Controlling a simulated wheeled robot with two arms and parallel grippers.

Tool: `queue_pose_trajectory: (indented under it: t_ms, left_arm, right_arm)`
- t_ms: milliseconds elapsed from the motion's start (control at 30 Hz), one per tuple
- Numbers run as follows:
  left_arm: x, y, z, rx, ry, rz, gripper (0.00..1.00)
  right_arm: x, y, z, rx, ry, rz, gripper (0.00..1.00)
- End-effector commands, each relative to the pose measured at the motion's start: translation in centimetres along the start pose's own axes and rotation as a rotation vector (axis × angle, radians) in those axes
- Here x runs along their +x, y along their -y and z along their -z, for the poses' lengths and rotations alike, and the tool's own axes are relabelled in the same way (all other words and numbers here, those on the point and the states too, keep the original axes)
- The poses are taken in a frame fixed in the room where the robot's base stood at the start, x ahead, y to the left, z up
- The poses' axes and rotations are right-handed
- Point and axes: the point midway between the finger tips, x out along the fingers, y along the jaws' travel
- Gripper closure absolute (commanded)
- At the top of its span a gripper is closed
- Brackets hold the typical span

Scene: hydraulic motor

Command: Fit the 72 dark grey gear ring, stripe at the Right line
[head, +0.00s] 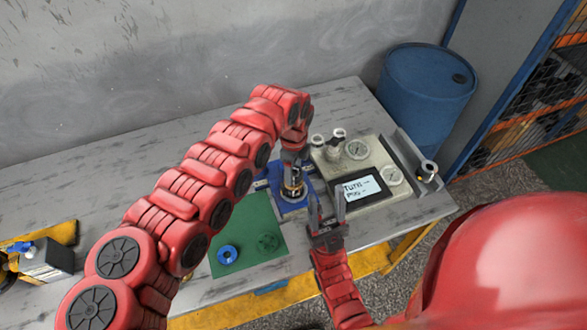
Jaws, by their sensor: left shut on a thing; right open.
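A motor (292,192) stands upright on a blue base (293,206) in the middle of the bench, with dark and brass-coloured bands. My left gripper (292,172) points down right over it and is shut on a dark part at its top. This looks like the dark grey gear ring, but the fingers mostly hide it, and I cannot tell whether it is seated. The stripe and the Right line are too small to make out. My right gripper (326,212) is open and empty, fingers up, just right of the blue base.
A green mat (240,225) holds a blue ring (228,255) and a faint dark round shape (268,243). A pale panel with gauges and a screen (362,188) stands right of the motor. A blue barrel (428,90) is behind the bench. The bench's left side is mostly clear.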

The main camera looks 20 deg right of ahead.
Motion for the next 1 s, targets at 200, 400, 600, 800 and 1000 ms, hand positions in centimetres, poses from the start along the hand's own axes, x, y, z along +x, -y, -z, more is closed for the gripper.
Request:
queue_pose_trajectory:
  t_ms: [200,400,600,800,1000]
  left_arm:
    - [0.4,0.0,0.0,0.000,0.000,0.001,1.00]
    - [0.4,0.0,0.0,0.000,0.000,0.001,1.00]
    - [0.5,0.0,0.0,0.000,0.000,0.001,1.00]
    - [0.8,0.0,0.0,0.000,0.000,0.001,1.00]
    - [1.2,0.0,0.0,0.000,0.000,0.001,1.00]
  right_arm:
    - [-0.5,0.0,-0.1,0.000,0.000,0.000,0.50]
    - [-0.4,0.0,-0.1,0.000,0.000,0.000,0.50]
    - [-0.5,0.0,-0.1,0.000,0.000,0.000,0.50]
    - [-1.0,0.1,-0.2,0.000,0.000,0.000,0.50]
    - [-1.4,0.1,-0.2,0.000,0.000,0.000,0.50]
